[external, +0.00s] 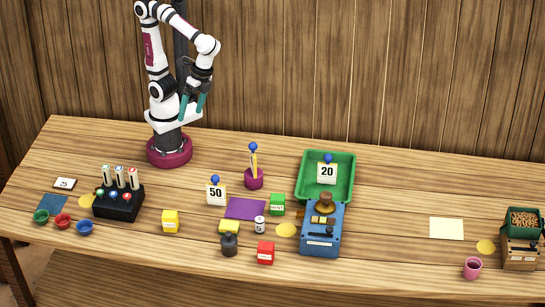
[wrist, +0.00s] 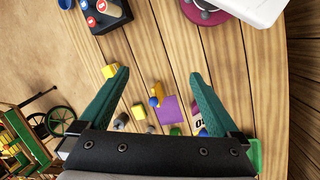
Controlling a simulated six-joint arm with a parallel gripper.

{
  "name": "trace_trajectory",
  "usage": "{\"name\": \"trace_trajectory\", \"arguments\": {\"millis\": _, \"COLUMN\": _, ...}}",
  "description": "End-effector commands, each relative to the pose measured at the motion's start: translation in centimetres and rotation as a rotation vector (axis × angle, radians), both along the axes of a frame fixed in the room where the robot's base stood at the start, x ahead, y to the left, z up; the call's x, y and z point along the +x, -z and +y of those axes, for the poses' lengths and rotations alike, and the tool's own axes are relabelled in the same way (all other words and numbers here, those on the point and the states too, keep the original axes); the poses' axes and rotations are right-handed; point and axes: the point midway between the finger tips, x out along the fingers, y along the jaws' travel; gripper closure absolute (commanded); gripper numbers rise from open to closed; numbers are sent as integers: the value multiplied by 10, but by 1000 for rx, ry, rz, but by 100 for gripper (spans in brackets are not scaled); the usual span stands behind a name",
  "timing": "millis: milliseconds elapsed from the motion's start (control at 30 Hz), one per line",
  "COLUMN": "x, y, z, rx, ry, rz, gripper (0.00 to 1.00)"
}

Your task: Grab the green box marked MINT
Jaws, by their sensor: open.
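The green box marked MINT (external: 277,205) stands on the table just right of the purple mat (external: 246,208) and left of the blue scale (external: 321,240). In the wrist view a small green patch (wrist: 175,131) beside the purple mat looks like the same box, partly hidden near my gripper's lower edge. My gripper (external: 192,112) is open and empty, high above the table at the back left, well apart from the box. Its two teal fingers are spread in the wrist view (wrist: 159,73).
A white tin (external: 260,225) and a red box (external: 265,252) stand close in front of the green box. A 50 card stand (external: 216,193), a pencil cup (external: 254,179) and a green tray (external: 344,170) are around it. The table right of the scale is mostly clear.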

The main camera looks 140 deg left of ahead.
Motion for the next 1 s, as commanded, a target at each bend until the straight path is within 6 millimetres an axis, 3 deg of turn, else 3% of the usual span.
{"name": "trace_trajectory", "arguments": {"millis": 167, "x": 76, "y": -3, "z": 24, "rx": -304, "ry": -651, "rz": 133, "gripper": 3}}
{"name": "trace_trajectory", "arguments": {"millis": 267, "x": 120, "y": -3, "z": 61, "rx": -506, "ry": -1018, "rz": 220, "gripper": 3}}
{"name": "trace_trajectory", "arguments": {"millis": 367, "x": 157, "y": -2, "z": 118, "rx": -738, "ry": -1371, "rz": 316, "gripper": 3}}
{"name": "trace_trajectory", "arguments": {"millis": 400, "x": 168, "y": 0, "z": 146, "rx": -844, "ry": -1506, "rz": 357, "gripper": 3}}
{"name": "trace_trajectory", "arguments": {"millis": 500, "x": 182, "y": 11, "z": 222, "rx": -1118, "ry": -1797, "rz": 460, "gripper": 3}}
{"name": "trace_trajectory", "arguments": {"millis": 600, "x": 182, "y": 93, "z": 210, "rx": -1093, "ry": -1774, "rz": 466, "gripper": 3}}
{"name": "trace_trajectory", "arguments": {"millis": 700, "x": 183, "y": 150, "z": 209, "rx": -1090, "ry": -1770, "rz": 460, "gripper": 3}}
{"name": "trace_trajectory", "arguments": {"millis": 833, "x": 183, "y": 198, "z": 209, "rx": -1087, "ry": -1765, "rz": 453, "gripper": 3}}
{"name": "trace_trajectory", "arguments": {"millis": 1000, "x": 196, "y": 221, "z": 197, "rx": -1084, "ry": -1759, "rz": 451, "gripper": 3}}
